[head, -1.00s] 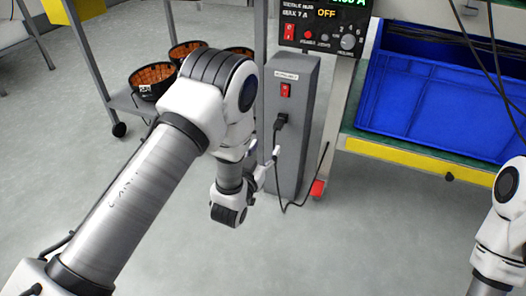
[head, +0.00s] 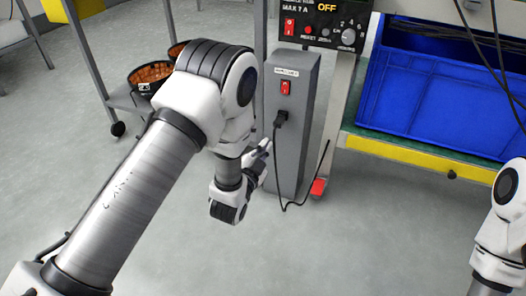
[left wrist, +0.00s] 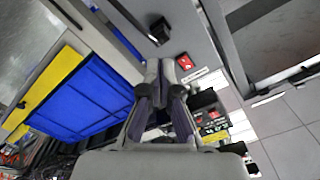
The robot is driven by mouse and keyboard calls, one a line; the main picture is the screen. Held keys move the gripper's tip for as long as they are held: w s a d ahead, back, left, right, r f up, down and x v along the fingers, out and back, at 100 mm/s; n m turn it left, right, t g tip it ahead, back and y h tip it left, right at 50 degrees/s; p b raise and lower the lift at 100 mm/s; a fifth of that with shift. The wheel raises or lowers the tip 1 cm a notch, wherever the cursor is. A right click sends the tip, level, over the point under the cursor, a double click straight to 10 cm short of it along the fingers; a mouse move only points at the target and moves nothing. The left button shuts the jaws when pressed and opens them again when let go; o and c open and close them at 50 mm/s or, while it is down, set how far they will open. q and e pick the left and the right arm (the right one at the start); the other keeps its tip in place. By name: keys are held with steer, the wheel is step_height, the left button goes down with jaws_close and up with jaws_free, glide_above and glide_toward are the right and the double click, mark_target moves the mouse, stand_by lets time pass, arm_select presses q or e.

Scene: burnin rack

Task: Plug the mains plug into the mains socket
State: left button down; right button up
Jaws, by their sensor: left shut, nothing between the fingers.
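The black mains plug (head: 281,119) sits against the front of the grey pillar (head: 295,150), below a red switch (head: 286,88). Its black cable hangs down from it. The mains socket is hidden behind the plug, so I cannot see how deep it sits. In the left wrist view the plug (left wrist: 158,30) stands on the grey face beyond my fingertips. My left gripper (head: 264,147) is shut and empty, below and left of the plug, apart from it. Its closed fingers (left wrist: 160,68) also show in the left wrist view. My right gripper is out of view.
A panel reading OFF (head: 325,22) is above the pillar. A blue crate (head: 430,95) stands on the bench at right, above a yellow edge (head: 420,158). A shelf with black bins (head: 152,75) stands at left. The floor in front is clear.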

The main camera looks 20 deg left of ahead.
mark_target(275, 128)
arm_select(q)
steer(key=w+b, duration=0.1)
steer(key=w, duration=0.4)
steer(key=shift+w+d, duration=0.1)
steer(key=shift+w, duration=0.2)
steer(key=shift+w, duration=0.6)
